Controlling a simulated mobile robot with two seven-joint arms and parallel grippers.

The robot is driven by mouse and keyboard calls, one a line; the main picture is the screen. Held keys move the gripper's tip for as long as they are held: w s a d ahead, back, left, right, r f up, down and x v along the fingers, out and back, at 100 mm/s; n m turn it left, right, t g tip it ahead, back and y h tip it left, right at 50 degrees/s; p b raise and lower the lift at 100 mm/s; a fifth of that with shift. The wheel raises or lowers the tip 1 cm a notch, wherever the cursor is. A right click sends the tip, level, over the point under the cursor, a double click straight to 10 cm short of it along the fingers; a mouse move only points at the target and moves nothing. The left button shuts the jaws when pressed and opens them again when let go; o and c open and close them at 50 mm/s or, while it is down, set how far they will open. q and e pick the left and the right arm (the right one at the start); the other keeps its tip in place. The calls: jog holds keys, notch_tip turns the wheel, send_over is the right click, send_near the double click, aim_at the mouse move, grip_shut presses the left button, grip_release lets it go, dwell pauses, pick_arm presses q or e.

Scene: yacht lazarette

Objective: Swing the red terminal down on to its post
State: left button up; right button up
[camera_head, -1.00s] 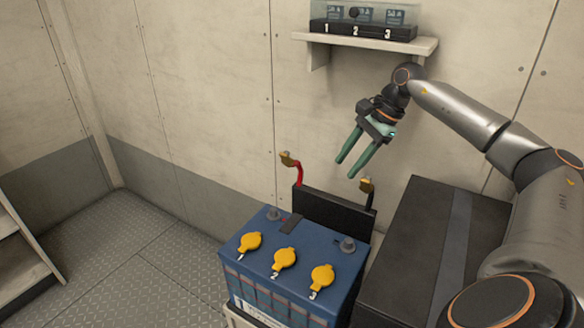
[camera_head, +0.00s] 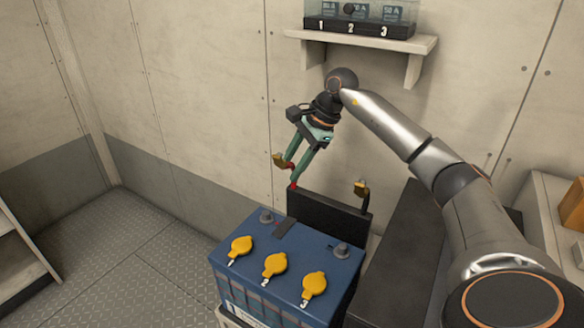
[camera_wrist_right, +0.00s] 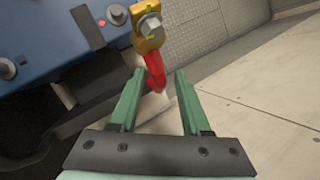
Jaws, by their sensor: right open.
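The red terminal (camera_head: 279,160) is a brass clamp on a red cable, raised above the back left of the blue battery (camera_head: 235,262); it also shows in the wrist view (camera_wrist_right: 148,32). My right gripper (camera_head: 292,171) is open at the terminal, pointing down and left. In the wrist view the red cable (camera_wrist_right: 154,72) lies between the tips of my right gripper (camera_wrist_right: 157,76), with a gap on either side. The grey post (camera_head: 266,217) at the battery's back left is bare; a post beside a red mark shows in the wrist view (camera_wrist_right: 117,14). My left gripper is out of view.
A black-cabled terminal (camera_head: 360,188) stands up at the back right, above another post (camera_head: 341,249). A black panel (camera_head: 325,212) rises behind the battery. Yellow caps (camera_head: 274,265) sit on top. A wall shelf (camera_head: 390,46) holds a fuse box above my arm. The floor at left is clear.

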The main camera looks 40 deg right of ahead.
jog(key=shift+w+f, duration=0.1)
jog(key=shift+f, duration=0.15)
grip_shut()
jog(key=shift+r, duration=0.1)
dwell(1.2)
